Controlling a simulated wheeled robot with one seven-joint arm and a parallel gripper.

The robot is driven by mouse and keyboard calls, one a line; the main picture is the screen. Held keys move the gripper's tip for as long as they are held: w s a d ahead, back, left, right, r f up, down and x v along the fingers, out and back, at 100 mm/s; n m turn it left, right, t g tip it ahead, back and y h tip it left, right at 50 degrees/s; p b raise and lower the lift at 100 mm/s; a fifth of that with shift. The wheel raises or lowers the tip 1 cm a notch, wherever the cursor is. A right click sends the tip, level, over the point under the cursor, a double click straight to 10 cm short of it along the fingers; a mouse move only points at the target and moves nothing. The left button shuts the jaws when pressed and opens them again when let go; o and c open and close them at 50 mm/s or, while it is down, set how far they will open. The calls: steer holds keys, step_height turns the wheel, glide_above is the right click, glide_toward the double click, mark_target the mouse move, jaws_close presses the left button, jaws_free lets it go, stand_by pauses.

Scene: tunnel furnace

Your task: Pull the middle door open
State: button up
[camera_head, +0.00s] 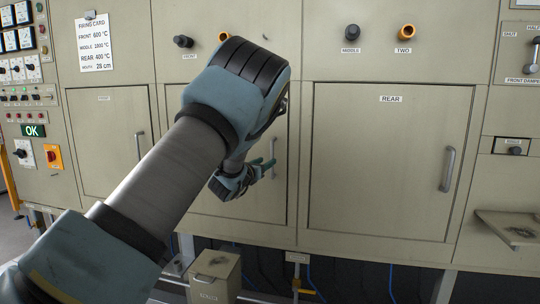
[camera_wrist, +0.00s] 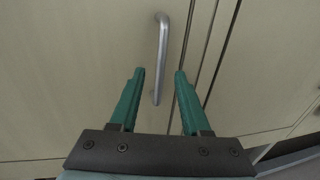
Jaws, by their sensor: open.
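The middle door (camera_head: 206,204) is a beige panel, largely hidden behind my arm in the head view. It looks closed, flush with its frame. Its vertical metal bar handle (camera_head: 273,158) is near its right edge. In the wrist view the handle (camera_wrist: 161,58) runs down from the top, and its lower end lies between my two green fingertips. My gripper (camera_head: 267,168) is open, with its fingertips close to the handle; in the wrist view my gripper (camera_wrist: 159,72) has one finger on each side of the handle's lower part. I cannot tell whether either finger touches it.
The left door (camera_head: 105,130) and the door labelled REAR (camera_head: 385,165) are shut on either side, each with a bar handle. Knobs (camera_head: 352,32) sit above. A small box (camera_head: 214,278) stands below, and a shelf (camera_head: 510,230) juts out at right.

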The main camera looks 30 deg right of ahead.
mark_target(272, 174)
steer(key=p+x, duration=0.1)
steer(key=x, duration=0.5)
steer(key=shift+s, duration=0.1)
steer(key=shift+c, duration=0.2)
steer(key=shift+a, duration=0.1)
jaws_close()
stand_by(1.0)
